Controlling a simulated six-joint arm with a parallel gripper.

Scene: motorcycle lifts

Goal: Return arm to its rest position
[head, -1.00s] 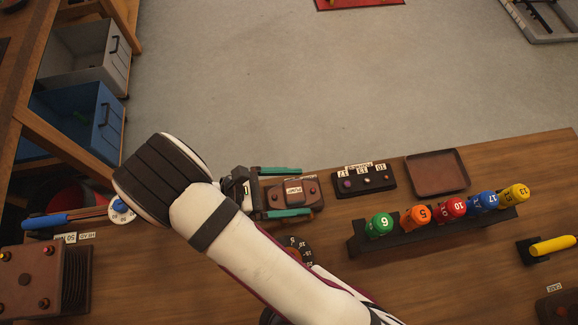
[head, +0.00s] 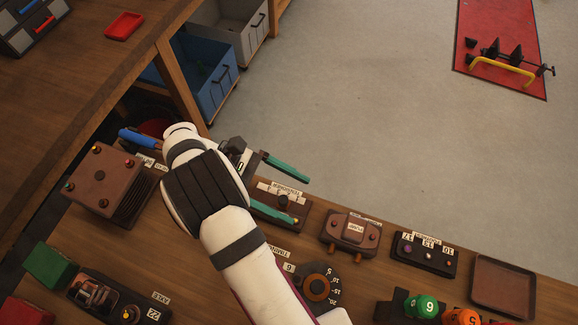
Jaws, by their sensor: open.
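My gripper (head: 281,190) is at the end of my white arm, left of the picture's middle in the head view. Its two green-tipped fingers are spread apart with nothing between them that I can see held. One finger reaches over the grey floor and the other lies over a labelled brown device (head: 284,202) near the bench edge. The height of the gripper above the bench cannot be told. No marked rest position shows.
On the wooden bench (head: 365,292) are a brown pump box (head: 350,232), a black block with buttons (head: 424,254), a brown tray (head: 502,287), a dial (head: 317,287) and a brown box with knobs (head: 107,180). A green ball (head: 427,306) sits at the bottom right. Grey floor (head: 370,110) is open beyond.

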